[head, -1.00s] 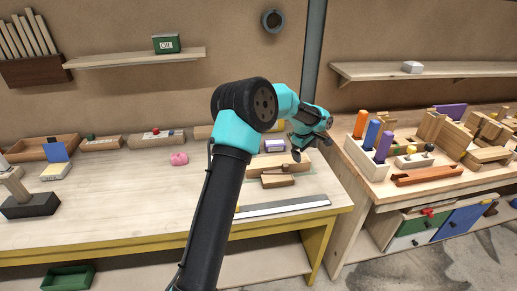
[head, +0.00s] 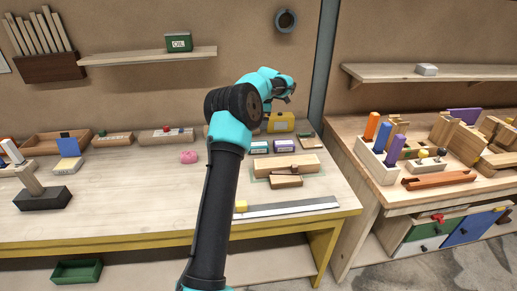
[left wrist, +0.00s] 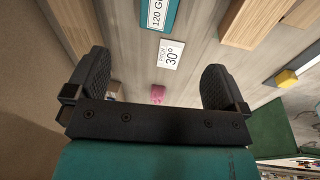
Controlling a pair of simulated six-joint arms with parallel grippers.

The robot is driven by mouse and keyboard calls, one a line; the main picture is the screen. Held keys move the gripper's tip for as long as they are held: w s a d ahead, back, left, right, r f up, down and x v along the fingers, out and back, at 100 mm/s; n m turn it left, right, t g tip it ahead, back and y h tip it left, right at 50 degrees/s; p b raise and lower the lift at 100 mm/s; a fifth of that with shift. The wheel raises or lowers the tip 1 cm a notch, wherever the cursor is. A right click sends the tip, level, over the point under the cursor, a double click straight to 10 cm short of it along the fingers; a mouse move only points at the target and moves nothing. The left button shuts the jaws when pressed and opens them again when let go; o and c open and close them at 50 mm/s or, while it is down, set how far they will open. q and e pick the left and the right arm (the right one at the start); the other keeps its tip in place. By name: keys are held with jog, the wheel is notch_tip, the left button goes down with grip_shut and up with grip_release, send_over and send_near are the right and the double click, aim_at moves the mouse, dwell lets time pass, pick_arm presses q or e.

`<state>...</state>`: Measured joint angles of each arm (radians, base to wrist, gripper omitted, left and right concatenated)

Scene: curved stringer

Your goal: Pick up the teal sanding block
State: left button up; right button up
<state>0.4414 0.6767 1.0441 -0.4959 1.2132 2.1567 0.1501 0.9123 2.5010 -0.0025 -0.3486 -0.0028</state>
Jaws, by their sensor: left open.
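The teal sanding block (left wrist: 158,14) shows in part at the top edge of the left wrist view, with a white label reading "120 G". In the head view, a small teal block with a white label (head: 258,147), which looks like the same one, lies on the left bench beside a purple-labelled block (head: 284,145). My left gripper (head: 287,93) is raised above the back of the bench, clear of the blocks. In the left wrist view its two fingers (left wrist: 154,82) are wide apart with nothing between them. My right gripper is not in view.
Wooden blocks (head: 287,164) lie in front of the sanding block. A pink object (head: 189,157) sits to the left, and a white "PITCH 30°" card (left wrist: 171,54) shows in the left wrist view. The bench's middle is mostly clear.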

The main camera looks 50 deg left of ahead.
pick_arm(q)
send_near(258, 144)
jog(key=f, duration=0.5)
jog(key=shift+a+f, duration=0.1)
jog(key=shift+a, duration=0.3)
jog(key=shift+w+a+f, duration=0.1)
jog(key=shift+a+f, duration=0.15)
jog(key=shift+f, duration=1.05)
jog(key=shift+a+f, duration=0.2)
jog(key=shift+f, duration=1.1)
jog(key=c, duration=1)
jog(key=shift+c, duration=0.2)
jog(key=shift+r, duration=0.15)
notch_tip(258, 144, up, 10)
jog(key=shift+f, duration=0.1)
